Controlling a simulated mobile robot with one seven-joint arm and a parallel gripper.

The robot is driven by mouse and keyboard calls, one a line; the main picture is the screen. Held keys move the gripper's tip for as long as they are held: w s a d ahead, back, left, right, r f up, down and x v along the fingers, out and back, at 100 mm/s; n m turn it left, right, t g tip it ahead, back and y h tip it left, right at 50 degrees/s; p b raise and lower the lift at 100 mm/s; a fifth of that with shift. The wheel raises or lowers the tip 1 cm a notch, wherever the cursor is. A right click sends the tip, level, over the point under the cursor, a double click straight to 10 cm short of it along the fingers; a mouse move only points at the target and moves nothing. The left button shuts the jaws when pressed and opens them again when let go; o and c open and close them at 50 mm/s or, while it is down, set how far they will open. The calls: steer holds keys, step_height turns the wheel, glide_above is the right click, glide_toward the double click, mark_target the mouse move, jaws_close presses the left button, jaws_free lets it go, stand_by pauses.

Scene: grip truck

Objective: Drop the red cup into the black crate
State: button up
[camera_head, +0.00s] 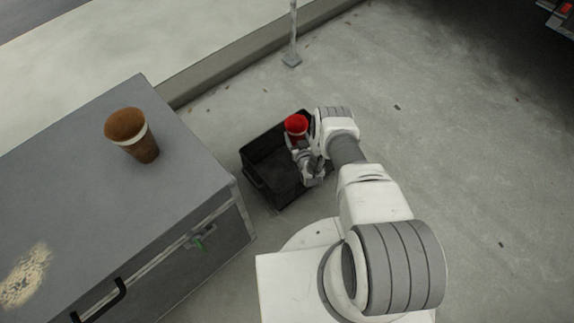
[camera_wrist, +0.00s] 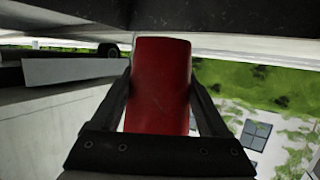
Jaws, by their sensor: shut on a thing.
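The red cup (camera_head: 296,125) is held in my gripper (camera_head: 300,147) over the black crate (camera_head: 262,184), which stands on the ground in the head view. In the wrist view the red cup (camera_wrist: 160,85) fills the space between the two dark fingers of my gripper (camera_wrist: 160,95), which are shut on its sides. My gripper and forearm hide the right part of the crate. The part of the crate floor that shows is empty. How high the cup is above the crate I cannot tell.
A grey case (camera_head: 100,200) with a handle stands left of the crate, with a brown cup (camera_head: 140,135) on top. A thin post (camera_head: 292,35) stands behind the crate near a kerb (camera_head: 230,65). The ground on the right is mostly clear.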

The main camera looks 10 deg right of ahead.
step_height(320, 180, down, 3)
steer(key=shift+f+b, duration=0.2)
steer(key=shift+b, duration=0.75)
steer(key=shift+r, duration=0.1)
steer(key=o, duration=1.2)
steer(key=shift+s, duration=0.15)
